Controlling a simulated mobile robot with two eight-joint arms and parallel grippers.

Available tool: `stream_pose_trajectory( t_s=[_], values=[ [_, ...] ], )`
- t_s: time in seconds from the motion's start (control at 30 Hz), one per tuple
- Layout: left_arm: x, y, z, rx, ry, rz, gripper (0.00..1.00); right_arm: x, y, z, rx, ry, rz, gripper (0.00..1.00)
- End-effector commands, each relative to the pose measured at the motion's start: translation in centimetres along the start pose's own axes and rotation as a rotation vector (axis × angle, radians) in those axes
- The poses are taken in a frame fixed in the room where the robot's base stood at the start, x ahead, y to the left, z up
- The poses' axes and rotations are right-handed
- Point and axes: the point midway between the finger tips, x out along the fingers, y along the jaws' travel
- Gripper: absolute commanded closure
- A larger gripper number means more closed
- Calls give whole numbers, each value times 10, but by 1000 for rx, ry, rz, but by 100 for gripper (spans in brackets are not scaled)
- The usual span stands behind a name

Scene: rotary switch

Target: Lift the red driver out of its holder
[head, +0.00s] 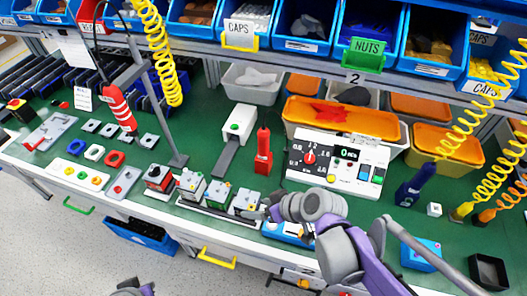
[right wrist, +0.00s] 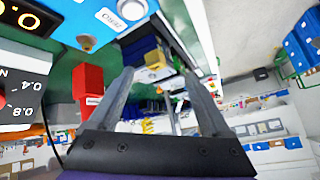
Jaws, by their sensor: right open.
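The red driver (head: 263,138) stands upright in its red holder (head: 263,165) on the green bench, left of the white meter panel. In the right wrist view, the red holder (right wrist: 88,78) is outside the fingers, to the left. The view is turned over, and I cannot clearly tell where driver and holder part. My right gripper (right wrist: 158,74) is open, with nothing between its fingers. In the head view the right arm reaches in front of the panel, right of the holder and nearer the front edge; its fingers are hard to make out. My left gripper's fingers are not in view.
The meter panel (head: 338,160) stands close to my right arm. A white box with a green light (head: 239,122) is left of the driver. Several switch units (head: 190,185) line the front edge. A blue driver holder (head: 412,186) stands to the right. Blue bins hang above the back.

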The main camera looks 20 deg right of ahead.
Motion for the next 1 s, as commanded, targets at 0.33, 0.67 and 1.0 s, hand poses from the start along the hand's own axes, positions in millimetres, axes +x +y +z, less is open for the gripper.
stream_pose_trajectory(
  t_s=[0.33, 0.67, 1.0],
  values=[
    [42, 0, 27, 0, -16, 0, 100, 24, 77, -72, -172, 533, -77, 18],
    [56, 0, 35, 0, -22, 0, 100, 2, 136, -98, -273, 828, 45, 18],
    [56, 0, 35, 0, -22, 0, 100, 31, 133, -134, -277, 837, 46, 18]
  ],
)
